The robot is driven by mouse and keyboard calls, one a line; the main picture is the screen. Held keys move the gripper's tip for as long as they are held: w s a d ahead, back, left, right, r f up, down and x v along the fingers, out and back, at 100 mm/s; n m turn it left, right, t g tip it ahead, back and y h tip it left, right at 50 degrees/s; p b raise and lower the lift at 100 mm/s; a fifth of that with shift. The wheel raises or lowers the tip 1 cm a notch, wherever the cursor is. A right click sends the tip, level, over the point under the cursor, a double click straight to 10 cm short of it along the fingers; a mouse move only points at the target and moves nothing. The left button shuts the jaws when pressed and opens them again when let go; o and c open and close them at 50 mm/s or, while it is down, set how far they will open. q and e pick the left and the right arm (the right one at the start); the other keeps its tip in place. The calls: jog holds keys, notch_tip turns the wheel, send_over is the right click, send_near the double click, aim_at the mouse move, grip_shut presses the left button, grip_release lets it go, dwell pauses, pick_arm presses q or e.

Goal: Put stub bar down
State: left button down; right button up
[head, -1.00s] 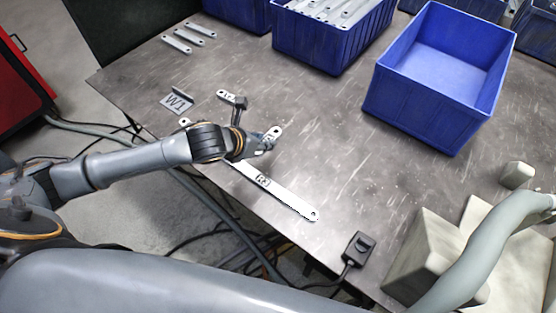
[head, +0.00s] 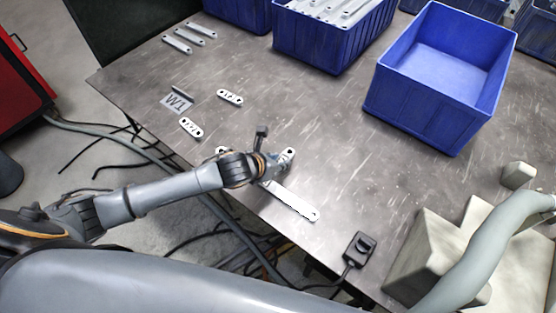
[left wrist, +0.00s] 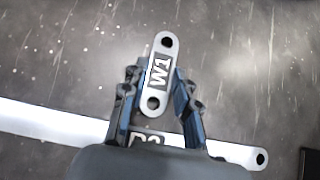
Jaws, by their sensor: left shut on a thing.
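My left gripper (head: 274,160) is shut on a short pale metal stub bar (head: 289,153). In the left wrist view the stub bar (left wrist: 159,72) stands out between the fingers (left wrist: 158,108), with a hole at each end and a dark mark that looks like W1. A long flat bar (head: 296,204) lies on the table beneath the gripper, its middle hidden by the arm. It crosses behind the fingers in the left wrist view (left wrist: 50,122). I cannot tell whether the stub bar touches the table or long bar. My right gripper is out of view.
Two short marked bars (head: 230,97) (head: 191,127) lie near a label card (head: 176,104). Several plain bars (head: 189,37) lie farther back. An empty blue bin (head: 415,105) and a bin of bars (head: 325,45) stand behind. A small black device (head: 359,249) sits at the front edge. The middle table is clear.

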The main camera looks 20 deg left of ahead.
pick_arm(q)
jog(key=c, duration=1)
grip_release()
jog(key=shift+s+a+r, duration=0.15)
jog(key=shift+s+r, duration=0.15)
jog(key=shift+r, duration=0.1)
jog(key=p+v, duration=0.1)
jog(key=v, duration=1)
